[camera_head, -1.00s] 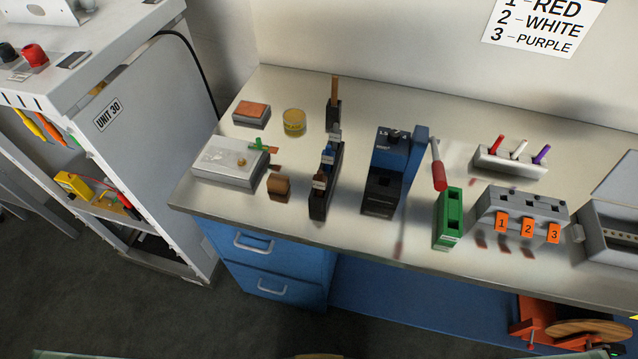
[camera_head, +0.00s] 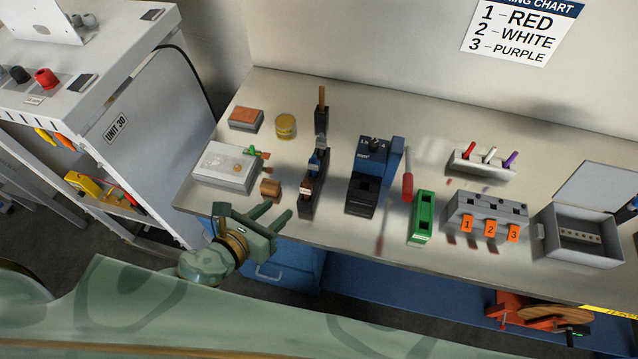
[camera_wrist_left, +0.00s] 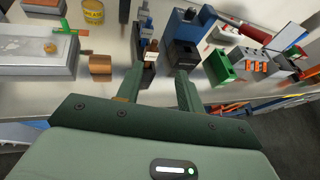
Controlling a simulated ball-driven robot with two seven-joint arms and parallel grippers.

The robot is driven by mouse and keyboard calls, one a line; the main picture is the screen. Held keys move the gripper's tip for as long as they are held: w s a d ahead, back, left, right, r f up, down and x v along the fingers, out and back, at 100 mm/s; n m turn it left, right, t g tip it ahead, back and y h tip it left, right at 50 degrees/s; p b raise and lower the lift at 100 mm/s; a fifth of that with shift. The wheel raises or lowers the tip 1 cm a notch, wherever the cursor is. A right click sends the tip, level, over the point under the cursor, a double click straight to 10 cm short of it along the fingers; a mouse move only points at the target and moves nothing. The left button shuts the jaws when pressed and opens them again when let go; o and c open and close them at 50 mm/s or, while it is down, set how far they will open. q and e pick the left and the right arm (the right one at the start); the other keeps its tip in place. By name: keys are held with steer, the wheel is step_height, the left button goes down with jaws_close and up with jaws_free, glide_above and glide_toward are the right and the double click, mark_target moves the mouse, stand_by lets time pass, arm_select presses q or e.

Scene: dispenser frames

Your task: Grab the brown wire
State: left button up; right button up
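A black rack (camera_head: 308,196) stands upright on the bench with short wire-like pieces in it. A brown piece (camera_head: 306,187) sits in its near end, with a blue one behind it. A taller brown stick (camera_head: 322,97) stands at the far end of this row. I cannot tell for sure which is the brown wire. My left gripper (camera_head: 279,211) is open and empty at the bench's front edge, short of the rack. In the left wrist view the near brown piece (camera_wrist_left: 152,48) shows ahead, between the open fingers (camera_wrist_left: 158,73).
A brown block (camera_head: 270,188) and a grey box (camera_head: 227,168) lie left of the rack. A blue-black device (camera_head: 375,160), a red-handled tool (camera_head: 407,185) and a green holder (camera_head: 422,218) stand right of it. A numbered grey block (camera_head: 486,213) is farther right.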

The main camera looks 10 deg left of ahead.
mark_target(304, 183)
arm_select(q)
steer(key=shift+m, duration=0.6)
steer(key=x, duration=1)
steer(key=shift+w+a+f+b, duration=0.25)
steer(key=shift+w+f+b, duration=0.1)
steer(key=shift+w+b, duration=0.1)
steer(key=x, duration=0.5)
steer(key=shift+w+b, duration=0.3)
steer(key=shift+b, duration=0.1)
steer(key=shift+a, duration=0.1)
jaws_close()
